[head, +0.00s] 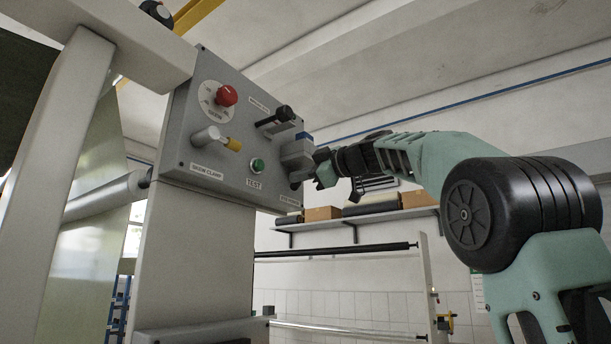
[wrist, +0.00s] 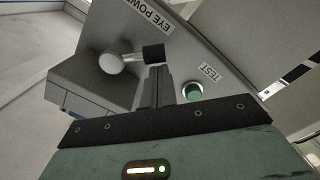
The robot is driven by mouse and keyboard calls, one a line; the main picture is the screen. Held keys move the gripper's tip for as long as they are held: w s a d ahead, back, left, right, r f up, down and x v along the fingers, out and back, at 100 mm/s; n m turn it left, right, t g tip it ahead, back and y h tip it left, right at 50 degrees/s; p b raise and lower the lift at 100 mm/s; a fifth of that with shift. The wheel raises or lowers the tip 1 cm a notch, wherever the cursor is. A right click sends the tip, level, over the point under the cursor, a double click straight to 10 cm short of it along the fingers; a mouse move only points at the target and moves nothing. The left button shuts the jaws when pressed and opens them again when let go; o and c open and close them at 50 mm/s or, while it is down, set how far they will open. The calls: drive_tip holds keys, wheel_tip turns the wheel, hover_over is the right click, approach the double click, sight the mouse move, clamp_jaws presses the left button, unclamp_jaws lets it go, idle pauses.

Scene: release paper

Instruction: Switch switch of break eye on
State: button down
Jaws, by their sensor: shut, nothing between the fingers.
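The eye power switch (wrist: 112,62) shows in the wrist view under the label "EYE POWER". It has a round silver hub and a short lever with a black tip (wrist: 153,52) pointing right. My gripper (wrist: 155,72) is shut and empty, its fingertips right by the black tip; I cannot tell whether they touch it. A grey box (wrist: 88,85), likely the break eye, sticks out from the panel beside the switch. In the head view my gripper (head: 299,179) is at the lower right of the grey panel (head: 205,165), just under the grey box (head: 296,150), and hides the switch.
The panel also carries a red knob (head: 226,95), a black lever (head: 275,117), a yellow-tipped clamp lever (head: 210,137) and a green TEST button (head: 257,165), which is close to my fingers in the wrist view (wrist: 192,92). A shelf with boxes (head: 322,213) is behind.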

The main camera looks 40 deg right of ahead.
drive_tip(key=shift+w+d+f+n+b, duration=0.1)
drive_tip(key=shift+d+f+n+b, duration=0.25)
drive_tip(key=shift+f+n+b, duration=0.55)
drive_tip(key=d+n+b, duration=0.1)
drive_tip(key=n+b, duration=0.1)
drive_tip(key=w+d+f+n+b, duration=0.1)
drive_tip(key=n+b, duration=0.1)
drive_tip(key=n, duration=0.1)
drive_tip(key=d+n+b, duration=0.1)
drive_tip(key=n, duration=0.2)
drive_tip(key=shift+w+d+f+t+b, duration=0.2)
drive_tip(key=shift+d+f+t+b, duration=0.1)
drive_tip(key=shift+f+b, duration=0.1)
drive_tip(key=shift+d, duration=0.1)
